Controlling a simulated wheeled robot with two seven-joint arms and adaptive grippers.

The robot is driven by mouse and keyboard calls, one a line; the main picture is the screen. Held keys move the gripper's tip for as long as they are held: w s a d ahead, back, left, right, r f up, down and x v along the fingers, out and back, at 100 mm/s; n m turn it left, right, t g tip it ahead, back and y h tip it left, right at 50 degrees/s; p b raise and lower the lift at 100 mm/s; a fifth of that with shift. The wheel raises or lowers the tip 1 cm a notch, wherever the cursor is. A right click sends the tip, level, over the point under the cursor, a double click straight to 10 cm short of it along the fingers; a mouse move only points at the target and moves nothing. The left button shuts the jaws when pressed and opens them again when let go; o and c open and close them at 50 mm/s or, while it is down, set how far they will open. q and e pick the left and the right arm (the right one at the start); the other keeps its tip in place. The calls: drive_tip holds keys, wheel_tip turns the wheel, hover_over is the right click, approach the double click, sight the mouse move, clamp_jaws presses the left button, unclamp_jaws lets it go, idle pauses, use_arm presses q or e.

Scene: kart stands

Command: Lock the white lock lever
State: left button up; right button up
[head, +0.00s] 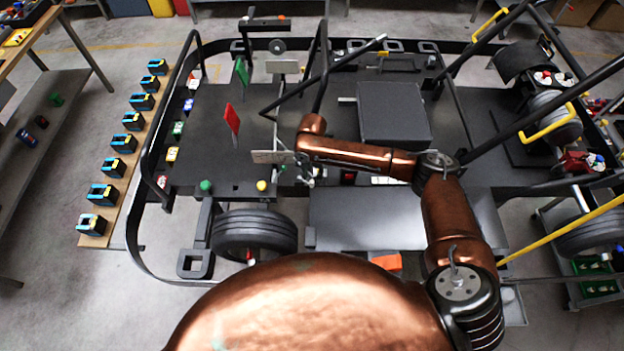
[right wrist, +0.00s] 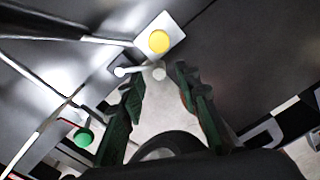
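My right gripper (right wrist: 160,82) is open in the right wrist view, with its two dark green fingers spread and nothing seen between them. A small pale lever-like piece with rounded ends (right wrist: 140,70) lies just beyond the fingertips; I cannot tell whether it touches them. It seems to be the white lock lever, but I cannot tell its lock state. A yellow knob on a white plate (right wrist: 159,41) is just past it. In the head view my right gripper (head: 304,172) hangs below my copper forearm, small and partly hidden. My left gripper is not in view.
A green knob (right wrist: 83,138) is at lower left in the wrist view. In the head view, the black kart frame has a red flag (head: 232,119), a green flag (head: 241,71), a tyre (head: 254,234) and bars nearby. A wooden strip (head: 126,148) holds several blue-black blocks.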

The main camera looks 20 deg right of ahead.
drive_tip(key=shift+f, duration=1.4)
drive_tip(key=shift+c, duration=0.2)
clamp_jaws()
